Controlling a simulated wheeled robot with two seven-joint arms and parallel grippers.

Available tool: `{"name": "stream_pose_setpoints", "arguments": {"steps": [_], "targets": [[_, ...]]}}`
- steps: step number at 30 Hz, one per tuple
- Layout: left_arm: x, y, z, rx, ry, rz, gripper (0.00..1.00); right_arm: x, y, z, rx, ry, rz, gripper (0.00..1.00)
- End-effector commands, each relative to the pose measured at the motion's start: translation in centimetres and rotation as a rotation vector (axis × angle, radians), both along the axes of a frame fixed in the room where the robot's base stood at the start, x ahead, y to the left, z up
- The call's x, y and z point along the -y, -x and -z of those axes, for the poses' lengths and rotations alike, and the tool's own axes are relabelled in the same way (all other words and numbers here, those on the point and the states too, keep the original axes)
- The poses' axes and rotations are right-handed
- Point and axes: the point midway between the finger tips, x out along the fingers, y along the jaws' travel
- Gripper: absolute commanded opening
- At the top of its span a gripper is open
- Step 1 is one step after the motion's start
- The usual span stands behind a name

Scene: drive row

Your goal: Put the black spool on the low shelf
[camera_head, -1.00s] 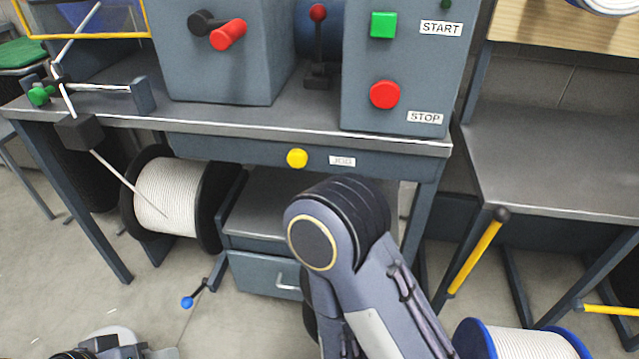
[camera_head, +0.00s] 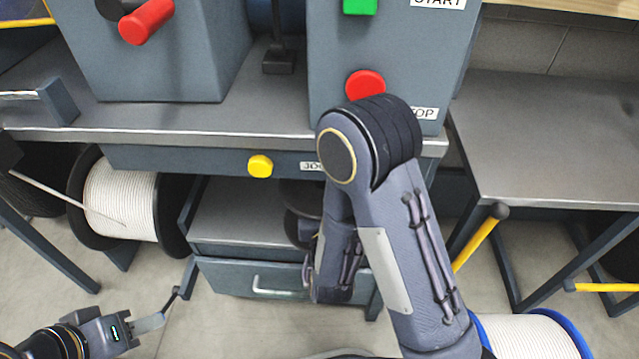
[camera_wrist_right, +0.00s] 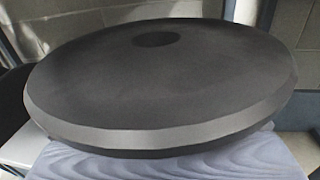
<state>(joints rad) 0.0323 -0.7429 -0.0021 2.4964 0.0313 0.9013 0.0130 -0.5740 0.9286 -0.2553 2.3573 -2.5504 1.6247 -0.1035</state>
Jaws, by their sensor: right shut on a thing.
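The black spool (camera_head: 303,205) shows partly in the head view, at the right side of the low shelf (camera_head: 235,213), with my right arm covering much of it. Its broad black flange (camera_wrist_right: 160,85) fills most of the right wrist view. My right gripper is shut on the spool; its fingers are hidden. I cannot tell whether the spool touches the shelf. The shelf is a grey board under the bench, above a drawer. My left gripper (camera_head: 150,322) is at the lower left, left of the drawer, close to a thin lever rod; its jaw gap cannot be made out.
A drawer (camera_head: 270,283) with a pale handle is below the shelf. A spool of white rope (camera_head: 120,200) stands to its left. The bench front carries a yellow button (camera_head: 260,166). A blue-rimmed spool (camera_head: 530,337) and a yellow-handled lever (camera_head: 480,238) are at the right.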

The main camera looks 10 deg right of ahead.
Motion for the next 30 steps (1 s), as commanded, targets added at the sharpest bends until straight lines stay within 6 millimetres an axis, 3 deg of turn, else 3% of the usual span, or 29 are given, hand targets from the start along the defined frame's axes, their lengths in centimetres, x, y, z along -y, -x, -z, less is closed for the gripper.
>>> {"name": "stream_pose_setpoints", "arguments": {"steps": [3,9,14,21,30], "targets": [[0.0,0.0,0.5,0.000,0.000,0.000,0.36,0.7,-3.1,0.0,0.008,-0.001,0.004,0.25],[0.0,0.0,0.9,0.000,0.000,0.000,0.36,1.2,-6.1,-0.1,0.006,0.000,0.002,0.25],[0.0,0.0,1.3,0.000,0.000,0.000,0.36,1.2,-6.6,0.5,0.002,0.001,0.000,0.25],[0.0,0.0,3.1,0.000,0.000,0.000,0.36,1.2,-6.5,3.6,0.002,0.001,-0.001,0.25],[0.0,0.0,3.0,0.000,0.000,0.000,0.36,1.2,-6.5,3.6,0.003,0.000,-0.001,0.25]]}}
